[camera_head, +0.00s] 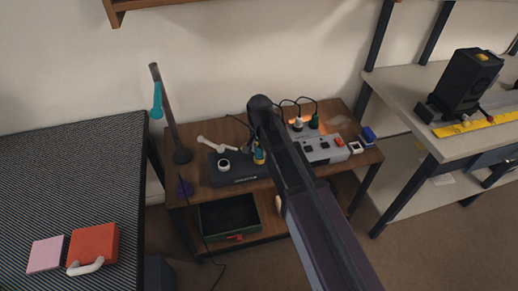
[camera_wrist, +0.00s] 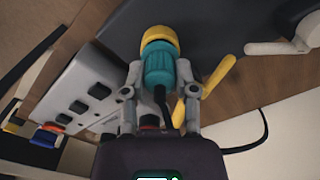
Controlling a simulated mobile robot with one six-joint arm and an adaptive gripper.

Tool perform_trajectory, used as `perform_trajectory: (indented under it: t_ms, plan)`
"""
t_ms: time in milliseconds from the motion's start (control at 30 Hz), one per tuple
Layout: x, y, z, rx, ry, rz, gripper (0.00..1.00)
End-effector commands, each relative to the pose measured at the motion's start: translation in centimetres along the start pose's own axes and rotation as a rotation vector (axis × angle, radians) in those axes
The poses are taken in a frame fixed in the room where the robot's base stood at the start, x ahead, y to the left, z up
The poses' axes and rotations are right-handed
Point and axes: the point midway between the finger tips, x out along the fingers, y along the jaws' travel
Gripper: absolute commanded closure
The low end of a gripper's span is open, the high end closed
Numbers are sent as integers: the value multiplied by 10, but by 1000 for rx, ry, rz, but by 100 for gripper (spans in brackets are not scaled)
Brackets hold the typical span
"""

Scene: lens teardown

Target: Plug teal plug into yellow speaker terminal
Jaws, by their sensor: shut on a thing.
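In the wrist view my gripper (camera_wrist: 160,76) is shut on the teal plug (camera_wrist: 158,70), with one finger on each side of its ribbed body. A black cable leaves the plug's near end. The plug's far end meets the round yellow terminal (camera_wrist: 158,36) on the dark speaker unit (camera_wrist: 215,25). They look lined up and touching, but how deep the plug sits is hidden. A yellow lever (camera_wrist: 216,76) angles out beside the right finger. In the head view the dark unit (camera_head: 232,180) lies on the wooden table, and my arm hides most of the gripper.
A grey socket box (camera_wrist: 72,95) with dark switches lies left of my gripper in the wrist view. A white lever (camera_wrist: 272,48) is at right. In the head view, a dark lamp (camera_head: 170,115) stands left and a green-rimmed tray (camera_head: 203,229) sits below.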

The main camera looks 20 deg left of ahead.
Motion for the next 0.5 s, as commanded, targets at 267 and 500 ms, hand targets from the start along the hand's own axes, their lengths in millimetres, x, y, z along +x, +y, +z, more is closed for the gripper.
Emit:
perform_trajectory:
  t_ms: [267, 500]
  plan:
    - [4, 0, 0, 0, 0, 0, 100]
    - [6, 0, 0, -1, 0, 0, 100]
